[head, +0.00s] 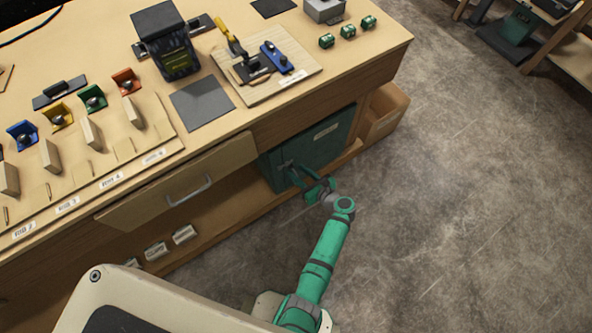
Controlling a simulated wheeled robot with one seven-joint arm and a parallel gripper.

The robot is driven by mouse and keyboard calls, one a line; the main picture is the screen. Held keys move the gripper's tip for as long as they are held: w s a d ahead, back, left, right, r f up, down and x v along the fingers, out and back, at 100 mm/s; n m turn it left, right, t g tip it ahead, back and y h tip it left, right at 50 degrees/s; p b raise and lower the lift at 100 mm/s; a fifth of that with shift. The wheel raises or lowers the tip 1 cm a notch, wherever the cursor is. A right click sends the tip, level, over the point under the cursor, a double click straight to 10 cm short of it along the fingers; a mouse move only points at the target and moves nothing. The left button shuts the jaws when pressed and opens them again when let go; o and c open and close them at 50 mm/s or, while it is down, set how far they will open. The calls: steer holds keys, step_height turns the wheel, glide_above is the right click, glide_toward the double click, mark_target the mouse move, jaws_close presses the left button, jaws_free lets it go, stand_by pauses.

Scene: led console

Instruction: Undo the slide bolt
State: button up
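A dark green cabinet door (325,137) with a pale label is set in the front of the workbench, below the top. A small dark fitting (286,164) shows near the door's left edge; it may be the slide bolt, but it is too small and too covered by my gripper to be sure.
A drawer (180,185) with a metal handle is left of the door, above a low shelf with small boxes (183,235). Floor to the right is clear.

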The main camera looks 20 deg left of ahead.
steer(key=shift+x, duration=1.05)
steer(key=shift+w+d, duration=0.1)
